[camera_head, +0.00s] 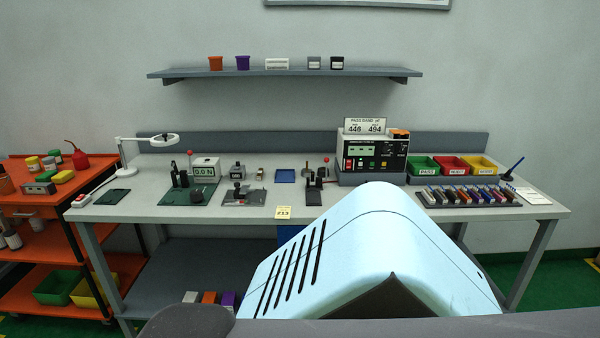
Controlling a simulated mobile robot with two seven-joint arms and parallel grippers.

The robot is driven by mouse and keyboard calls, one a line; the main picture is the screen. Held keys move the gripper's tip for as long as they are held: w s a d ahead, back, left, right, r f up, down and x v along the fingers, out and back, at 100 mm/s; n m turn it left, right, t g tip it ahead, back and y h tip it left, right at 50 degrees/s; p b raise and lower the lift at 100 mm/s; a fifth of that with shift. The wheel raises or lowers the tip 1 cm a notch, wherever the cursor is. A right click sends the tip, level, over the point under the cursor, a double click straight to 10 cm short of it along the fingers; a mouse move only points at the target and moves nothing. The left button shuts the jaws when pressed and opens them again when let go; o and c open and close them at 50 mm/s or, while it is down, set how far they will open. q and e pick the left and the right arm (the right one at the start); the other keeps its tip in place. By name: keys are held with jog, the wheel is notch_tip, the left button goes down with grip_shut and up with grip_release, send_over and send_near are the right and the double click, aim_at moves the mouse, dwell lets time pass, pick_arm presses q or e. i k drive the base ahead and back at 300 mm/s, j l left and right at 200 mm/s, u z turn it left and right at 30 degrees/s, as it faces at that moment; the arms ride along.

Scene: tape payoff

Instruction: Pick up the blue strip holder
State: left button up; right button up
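Several small block-like holders stand side by side in a row at the right of the workbench. Their tops differ in colour, but they are small in this view. One bluish holder (484,195) appears in the right half of the row; I cannot tell for certain that it is the blue strip holder. Neither of my grippers is in view. A large pale-blue part, apparently of my own body, fills the lower middle and hides the bench's front edge there.
The grey workbench (355,207) carries a metering box (375,150), green, red and yellow bins (452,167), a flat blue tray (285,176), small fixtures and a magnifier lamp (150,140). An orange cart (40,255) stands left.

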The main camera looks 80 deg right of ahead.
aim_at(488, 196)
jog(key=z, duration=3.75)
